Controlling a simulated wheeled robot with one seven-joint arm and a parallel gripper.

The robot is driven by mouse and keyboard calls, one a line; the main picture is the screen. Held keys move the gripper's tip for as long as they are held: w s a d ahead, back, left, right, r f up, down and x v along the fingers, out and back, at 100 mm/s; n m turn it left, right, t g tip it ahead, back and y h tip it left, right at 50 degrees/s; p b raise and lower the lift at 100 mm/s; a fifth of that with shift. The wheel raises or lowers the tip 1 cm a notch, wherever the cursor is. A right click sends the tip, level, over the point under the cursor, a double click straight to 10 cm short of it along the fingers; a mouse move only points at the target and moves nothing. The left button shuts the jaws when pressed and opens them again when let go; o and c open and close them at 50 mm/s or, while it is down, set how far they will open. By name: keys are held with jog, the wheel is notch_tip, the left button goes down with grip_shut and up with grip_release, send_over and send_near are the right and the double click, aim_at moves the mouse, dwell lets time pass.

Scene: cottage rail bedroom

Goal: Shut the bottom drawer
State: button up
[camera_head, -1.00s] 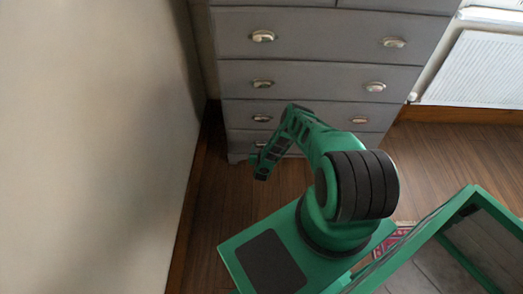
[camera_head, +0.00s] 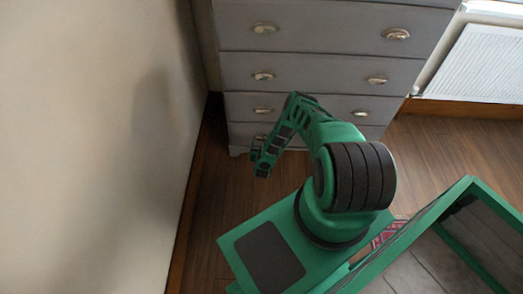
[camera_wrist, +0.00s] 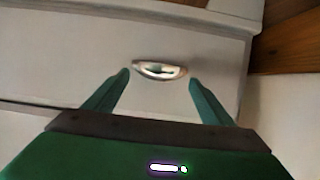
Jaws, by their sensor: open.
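The grey chest of drawers (camera_head: 320,38) stands ahead in the head view. Its bottom drawer (camera_head: 241,137) is low at the front, largely hidden behind my arm, and I cannot tell there how far out it is. My gripper (camera_head: 259,166) points down in front of the chest's lower left part. In the wrist view, my gripper (camera_wrist: 158,78) is open and empty, with its fingers spread to either side of a silver cup handle (camera_wrist: 160,70) on a pale drawer front (camera_wrist: 85,55). I cannot tell whether the fingers touch that front.
A plain wall (camera_head: 90,130) runs close along the left, with a wooden skirting board at its foot. A white radiator (camera_head: 480,65) is at the right behind the chest. Bare wooden floor (camera_head: 435,150) lies clear to the right. Part of a red patterned rug (camera_head: 388,232) shows near my base.

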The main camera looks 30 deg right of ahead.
jog(key=v, duration=0.6)
jog(key=shift+a, duration=0.2)
jog(key=shift+s, duration=0.2)
